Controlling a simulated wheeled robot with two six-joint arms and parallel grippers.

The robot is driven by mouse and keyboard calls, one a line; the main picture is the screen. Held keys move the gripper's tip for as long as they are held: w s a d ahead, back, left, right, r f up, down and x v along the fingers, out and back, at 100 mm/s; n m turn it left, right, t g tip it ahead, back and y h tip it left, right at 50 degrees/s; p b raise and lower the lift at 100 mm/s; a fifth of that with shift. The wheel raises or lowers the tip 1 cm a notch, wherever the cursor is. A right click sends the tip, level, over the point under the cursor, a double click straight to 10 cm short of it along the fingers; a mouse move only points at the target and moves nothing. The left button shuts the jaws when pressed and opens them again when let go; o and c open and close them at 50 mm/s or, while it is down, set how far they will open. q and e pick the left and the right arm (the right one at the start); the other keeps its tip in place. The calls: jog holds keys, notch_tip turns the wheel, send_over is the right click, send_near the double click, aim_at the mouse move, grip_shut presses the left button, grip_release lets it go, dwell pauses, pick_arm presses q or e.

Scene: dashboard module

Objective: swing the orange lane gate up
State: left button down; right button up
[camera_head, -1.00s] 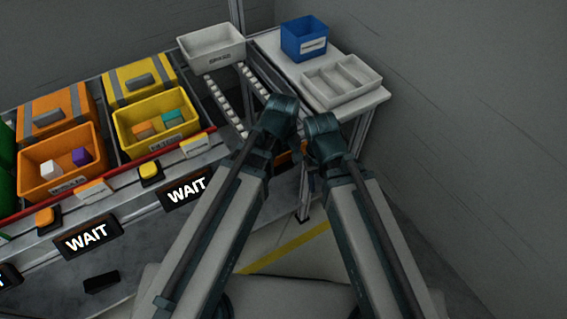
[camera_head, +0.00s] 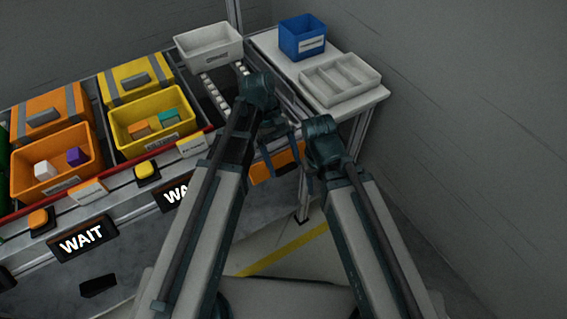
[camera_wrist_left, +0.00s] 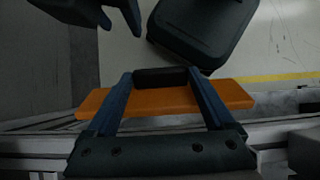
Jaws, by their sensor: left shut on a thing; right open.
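The orange lane gate (camera_head: 262,171) is a flat orange panel at the right end of the conveyor frame, partly hidden by my arms. In the left wrist view it is an orange bar (camera_wrist_left: 165,101) crossing under my fingers, with a dark handle (camera_wrist_left: 160,77) on its far side. My left gripper (camera_head: 283,150) is at the gate. In the left wrist view its two blue fingers (camera_wrist_left: 160,74) are shut on the dark handle. My right gripper (camera_head: 309,180) is open just right of the gate, apart from it; its dark fingers show at the wrist view's top (camera_wrist_left: 122,22).
A white bin (camera_head: 208,48) stands behind a roller lane (camera_head: 214,95). A white side table (camera_head: 270,46) carries a blue bin (camera_head: 303,40) and a divided white tray (camera_head: 340,82). Orange (camera_head: 50,190) and yellow (camera_head: 150,138) bins line the left. Open floor lies below the gate.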

pick_arm(q)
jog(key=shift+d+r, duration=0.1)
pick_arm(e)
jog(key=shift+f, duration=0.1)
dwell(0.4)
pick_arm(q)
grip_release()
jog(key=shift+r, duration=0.1)
